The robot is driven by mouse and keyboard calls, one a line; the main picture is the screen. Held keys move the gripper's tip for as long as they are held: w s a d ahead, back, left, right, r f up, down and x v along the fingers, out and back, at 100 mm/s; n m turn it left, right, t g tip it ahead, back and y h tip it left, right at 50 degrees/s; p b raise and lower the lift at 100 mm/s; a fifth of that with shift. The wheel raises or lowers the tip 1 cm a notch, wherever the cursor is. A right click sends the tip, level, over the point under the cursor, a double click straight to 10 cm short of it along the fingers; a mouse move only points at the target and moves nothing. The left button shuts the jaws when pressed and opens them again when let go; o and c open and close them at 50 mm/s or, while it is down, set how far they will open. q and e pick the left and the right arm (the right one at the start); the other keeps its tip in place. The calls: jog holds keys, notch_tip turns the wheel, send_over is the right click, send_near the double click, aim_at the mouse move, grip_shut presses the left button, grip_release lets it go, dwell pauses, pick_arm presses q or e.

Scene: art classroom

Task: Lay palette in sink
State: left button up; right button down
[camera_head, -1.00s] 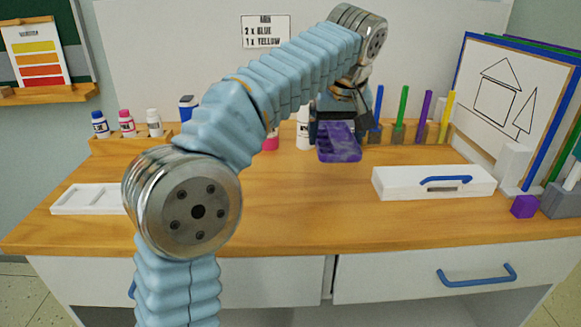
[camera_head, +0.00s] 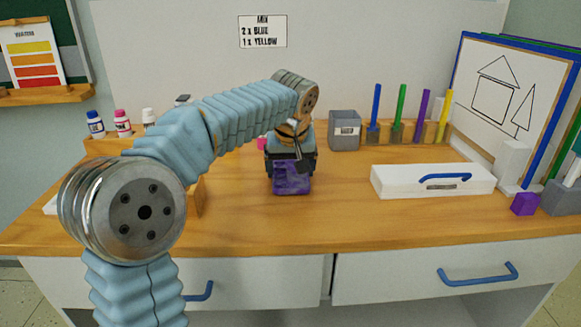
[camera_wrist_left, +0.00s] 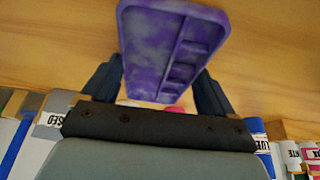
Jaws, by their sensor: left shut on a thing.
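The purple palette (camera_head: 291,180) is held by my left gripper (camera_head: 290,160) above the middle of the wooden desk. In the left wrist view the palette (camera_wrist_left: 172,45) lies between the two dark fingers (camera_wrist_left: 155,85), with its small wells along one side. The fingers are shut on it. In the head view the palette hangs tilted below the gripper, and its far part is hidden by the hand. No sink can be made out in these frames. My right gripper is not in view.
A grey container (camera_head: 344,130) and a marker rack (camera_head: 400,131) are behind. Paint bottles (camera_head: 122,123) stand at the back left. The desk front centre (camera_head: 330,225) is clear.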

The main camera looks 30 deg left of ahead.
pick_arm(q)
jog(key=shift+f, duration=0.15)
jog(key=o, duration=0.8)
